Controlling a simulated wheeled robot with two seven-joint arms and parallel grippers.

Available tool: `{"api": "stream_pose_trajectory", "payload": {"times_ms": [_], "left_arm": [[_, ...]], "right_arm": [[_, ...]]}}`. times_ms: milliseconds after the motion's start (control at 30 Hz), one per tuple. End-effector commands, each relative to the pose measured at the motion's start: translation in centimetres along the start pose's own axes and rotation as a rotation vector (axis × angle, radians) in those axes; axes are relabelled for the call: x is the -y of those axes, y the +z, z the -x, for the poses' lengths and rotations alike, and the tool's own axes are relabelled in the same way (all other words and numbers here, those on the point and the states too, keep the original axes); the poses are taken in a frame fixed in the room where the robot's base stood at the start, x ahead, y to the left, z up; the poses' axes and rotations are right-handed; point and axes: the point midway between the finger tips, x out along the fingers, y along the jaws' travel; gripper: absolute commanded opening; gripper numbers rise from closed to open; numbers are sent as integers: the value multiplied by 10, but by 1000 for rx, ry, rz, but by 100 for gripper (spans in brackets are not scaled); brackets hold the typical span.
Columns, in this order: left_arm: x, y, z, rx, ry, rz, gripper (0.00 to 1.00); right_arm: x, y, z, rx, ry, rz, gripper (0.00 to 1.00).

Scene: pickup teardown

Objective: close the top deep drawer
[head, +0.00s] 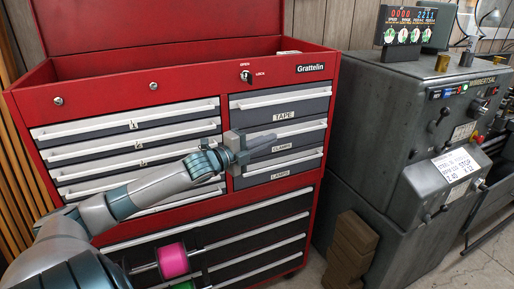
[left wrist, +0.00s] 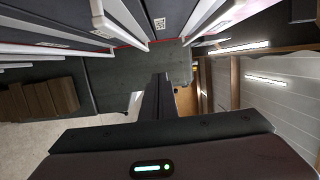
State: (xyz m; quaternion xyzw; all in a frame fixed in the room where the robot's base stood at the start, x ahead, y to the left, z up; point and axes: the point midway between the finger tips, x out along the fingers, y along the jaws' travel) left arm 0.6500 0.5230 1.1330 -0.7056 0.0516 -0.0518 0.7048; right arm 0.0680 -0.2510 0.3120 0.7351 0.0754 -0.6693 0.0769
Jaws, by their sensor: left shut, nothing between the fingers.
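A red tool chest (head: 175,92) shows in the head view. Its right column has a drawer labelled TAPE (head: 300,101), with drawers labelled CLAMPS (head: 308,140) and LAMPS (head: 301,169) below. All three look about flush with the chest front; I cannot tell if the TAPE drawer stands slightly out. My left gripper (head: 262,143) is shut and empty, in front of the CLAMPS drawer and just below the TAPE drawer. Contact is unclear. In the left wrist view the shut fingers (left wrist: 158,96) point away from the camera, with pale drawer handles above them. My right gripper is not in view.
Shallow drawers (head: 135,126) fill the chest's left column, and a wide-drawer cabinet (head: 230,232) is below. Pink and green spools (head: 173,260) sit low in front. A grey machine (head: 400,120) and brown blocks (head: 350,250) stand on the right.

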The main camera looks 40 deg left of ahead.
Motion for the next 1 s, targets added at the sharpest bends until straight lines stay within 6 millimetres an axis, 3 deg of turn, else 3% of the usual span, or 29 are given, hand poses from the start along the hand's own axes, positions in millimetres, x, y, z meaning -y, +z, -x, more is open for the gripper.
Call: {"api": "stream_pose_trajectory", "payload": {"times_ms": [433,1000], "left_arm": [[-1,0,35,0,2,0,0],[1,0,41,0,0,-1,0]], "right_arm": [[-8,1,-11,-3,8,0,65],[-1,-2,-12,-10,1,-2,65]]}}
